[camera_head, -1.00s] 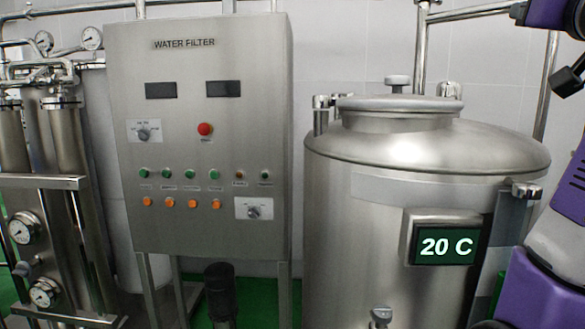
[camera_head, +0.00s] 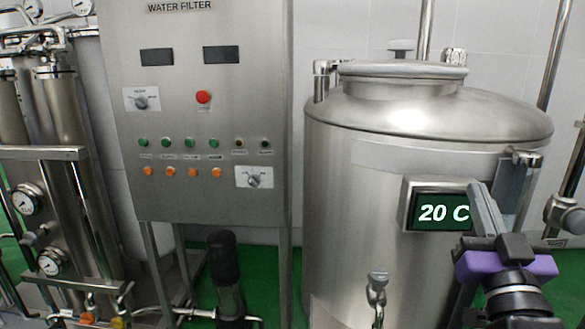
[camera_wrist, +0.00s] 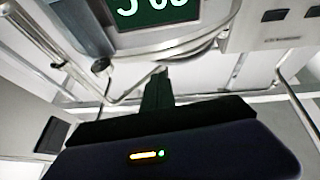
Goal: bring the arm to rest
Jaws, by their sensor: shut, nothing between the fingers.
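My gripper (camera_head: 477,190) is at the lower right of the head view, its fingers pointing up and shut with nothing between them. The fingertips overlap the right edge of the tank's display (camera_head: 440,211), which reads 20 C. I cannot tell whether they touch it. In the wrist view, my gripper (camera_wrist: 158,78) shows as dark fingers beyond its dark body, which has small lit indicators. Part of a green display (camera_wrist: 160,10) shows upside down at the top there.
A steel tank (camera_head: 350,220) with a domed lid fills the right. A water filter cabinet (camera_head: 205,110) with buttons and a red knob stands left of it. Filter columns and gauges (camera_head: 26,199) are at the far left. A dark pump (camera_head: 224,270) stands on the green floor below the cabinet.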

